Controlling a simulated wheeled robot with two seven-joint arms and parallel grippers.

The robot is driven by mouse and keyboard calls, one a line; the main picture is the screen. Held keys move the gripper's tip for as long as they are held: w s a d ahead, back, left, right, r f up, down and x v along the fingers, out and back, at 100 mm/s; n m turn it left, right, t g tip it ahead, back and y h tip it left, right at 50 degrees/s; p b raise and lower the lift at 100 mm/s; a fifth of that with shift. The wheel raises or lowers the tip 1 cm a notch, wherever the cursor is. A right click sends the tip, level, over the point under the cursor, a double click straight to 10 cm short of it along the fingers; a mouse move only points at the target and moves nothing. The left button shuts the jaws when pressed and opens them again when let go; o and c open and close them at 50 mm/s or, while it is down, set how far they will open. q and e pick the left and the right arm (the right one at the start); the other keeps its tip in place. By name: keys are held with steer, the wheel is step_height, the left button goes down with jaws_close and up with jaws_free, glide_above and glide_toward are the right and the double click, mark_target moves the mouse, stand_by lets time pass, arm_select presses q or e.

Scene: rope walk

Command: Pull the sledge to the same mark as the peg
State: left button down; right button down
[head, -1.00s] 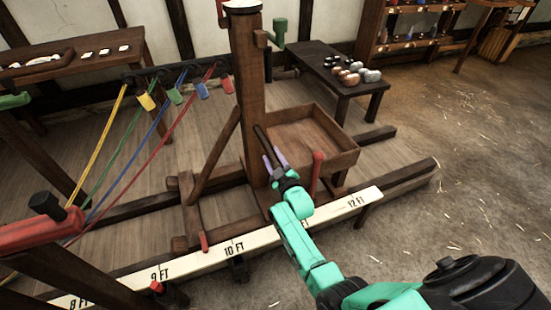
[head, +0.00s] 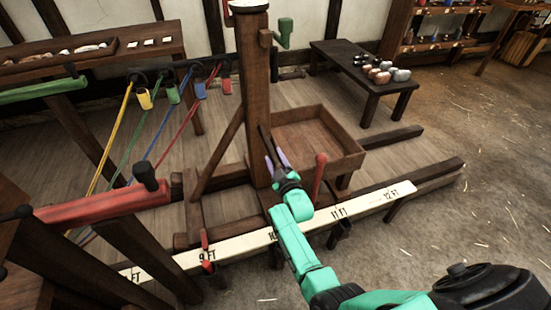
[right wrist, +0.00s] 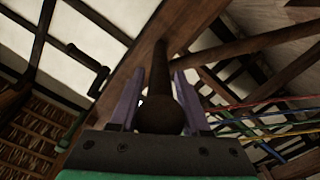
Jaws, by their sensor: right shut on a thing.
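The wooden sledge stands on runners, with a tall post (head: 253,85) and a shallow tray (head: 345,160). Its red pointer (head: 204,238) hangs over the white measuring board (head: 310,222). A red peg (head: 208,267) sits at the board's front edge by the 9 FT mark, and the pointer is nearly in line with it. My right gripper (head: 275,158) is at the post, its purple fingers shut on the dark handle (head: 264,140). The right wrist view shows the round handle end (right wrist: 160,113) between the fingers. My left gripper is not in view.
Yellow, green, blue and red ropes run from hooks (head: 180,77) down to the left. Red (head: 100,208) and green (head: 45,90) beams stand at left. A low bench (head: 350,62) with weights is behind the tray. The floor at right (head: 460,225) is clear.

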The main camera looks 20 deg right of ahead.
steer(key=shift+s+a+f, duration=0.1)
steer(key=shift+a+f, duration=0.05)
steer(key=shift+f, duration=0.15)
steer(key=c, duration=0.6)
jaws_free()
steer(key=shift+r, duration=0.1)
steer(key=shift+r, duration=0.1)
steer(key=shift+s+r+p, duration=0.1)
steer(key=shift+s+p, duration=0.15)
steer(key=shift+p, duration=0.2)
steer(key=s+p, duration=0.8)
steer(key=s, duration=0.6)
